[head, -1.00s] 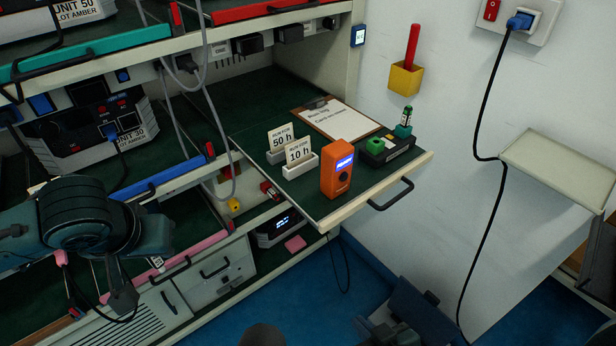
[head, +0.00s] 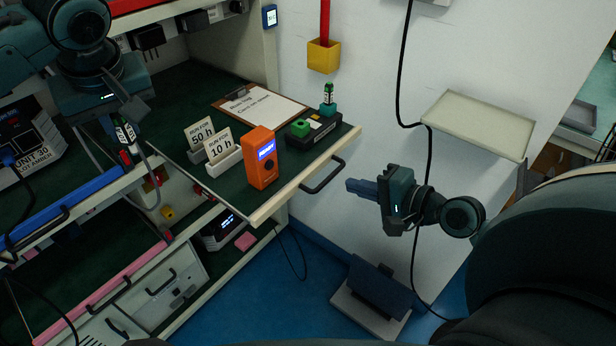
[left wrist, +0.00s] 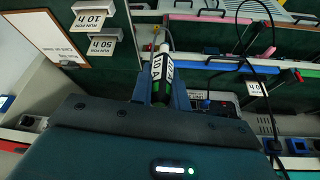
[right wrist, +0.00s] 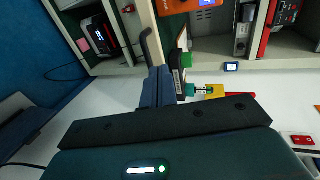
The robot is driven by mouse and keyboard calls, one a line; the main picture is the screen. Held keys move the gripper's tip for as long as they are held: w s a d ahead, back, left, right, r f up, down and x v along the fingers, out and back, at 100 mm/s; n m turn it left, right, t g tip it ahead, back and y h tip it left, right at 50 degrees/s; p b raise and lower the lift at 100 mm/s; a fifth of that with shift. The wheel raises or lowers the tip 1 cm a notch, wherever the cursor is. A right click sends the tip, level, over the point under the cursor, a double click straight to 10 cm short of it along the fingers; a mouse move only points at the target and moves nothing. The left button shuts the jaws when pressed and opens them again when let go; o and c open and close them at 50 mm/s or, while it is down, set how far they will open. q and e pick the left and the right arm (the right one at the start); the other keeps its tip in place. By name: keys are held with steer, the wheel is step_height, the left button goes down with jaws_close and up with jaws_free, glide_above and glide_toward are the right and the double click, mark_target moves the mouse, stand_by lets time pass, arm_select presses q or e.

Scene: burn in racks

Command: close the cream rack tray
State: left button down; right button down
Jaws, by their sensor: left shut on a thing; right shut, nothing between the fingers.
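The cream rack tray (head: 290,190) is pulled out, with a dark green top, a cream front edge and a black handle (head: 322,175). My right gripper (head: 352,186) is shut and empty, just right of the handle and apart from it in the head view. In the right wrist view its closed fingers (right wrist: 158,88) show near the handle (right wrist: 150,45); contact cannot be told. My left gripper (head: 120,122) is shut on a green, black and white battery cell (left wrist: 162,72), left of the tray over the rack.
On the tray are an orange meter (head: 262,158), run-time cards in white holders (head: 222,160), a clipboard (head: 262,106) and a black charger (head: 320,134) with a green cell. A yellow wall holder (head: 323,56) and a wall shelf (head: 478,124) are nearby. Blue floor lies below.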

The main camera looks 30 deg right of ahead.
mark_target(308, 174)
arm_select(q)
steer(key=shift+r+p, duration=0.5)
arm_select(e)
steer(key=x, duration=0.9)
steer(key=shift+w+a+f, duration=0.15)
steer(key=shift+w+f, duration=0.05)
